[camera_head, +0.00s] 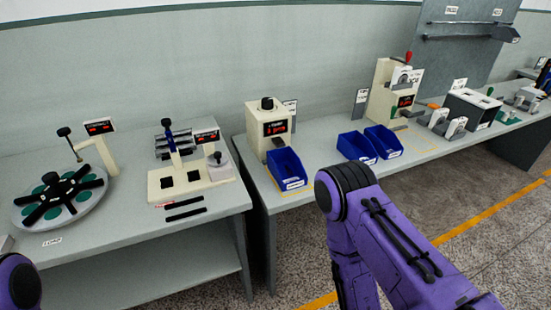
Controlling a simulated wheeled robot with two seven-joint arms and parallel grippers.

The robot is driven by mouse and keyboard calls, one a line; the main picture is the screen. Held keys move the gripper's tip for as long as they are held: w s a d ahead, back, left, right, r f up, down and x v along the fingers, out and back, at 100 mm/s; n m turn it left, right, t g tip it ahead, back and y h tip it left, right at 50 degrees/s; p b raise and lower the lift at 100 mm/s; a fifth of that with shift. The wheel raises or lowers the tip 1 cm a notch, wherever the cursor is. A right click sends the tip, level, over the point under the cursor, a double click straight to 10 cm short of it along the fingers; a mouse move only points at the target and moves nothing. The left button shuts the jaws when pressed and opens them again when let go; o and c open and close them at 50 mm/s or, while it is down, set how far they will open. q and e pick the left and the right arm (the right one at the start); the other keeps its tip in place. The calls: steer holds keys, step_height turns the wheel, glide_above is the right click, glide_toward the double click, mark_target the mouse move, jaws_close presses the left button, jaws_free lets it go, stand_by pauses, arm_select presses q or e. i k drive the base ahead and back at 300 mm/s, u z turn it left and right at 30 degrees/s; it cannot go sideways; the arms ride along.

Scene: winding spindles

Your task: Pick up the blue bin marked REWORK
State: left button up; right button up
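Three blue bins stand on the right-hand bench. One blue bin (287,170) is near the bench's left front corner, in front of a cream machine. A second blue bin (357,147) and a third blue bin (384,141) stand side by side farther right. Each seems to have a small white label on its front, too small to read, so I cannot tell which is marked REWORK. My purple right arm reaches up in front of the bench, and a bit of my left arm shows at the lower left. Neither gripper is in view.
The cream machine (260,118) with a red display stands behind the first bin. A taller cream machine (385,92) stands behind the other two. The left bench holds a round turntable (60,198) and a cream fixture (190,182). A gap separates the benches.

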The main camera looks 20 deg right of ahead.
mark_target(284, 164)
steer(key=z, duration=0.05)
steer(key=i, duration=0.15)
steer(key=z, duration=1.05)
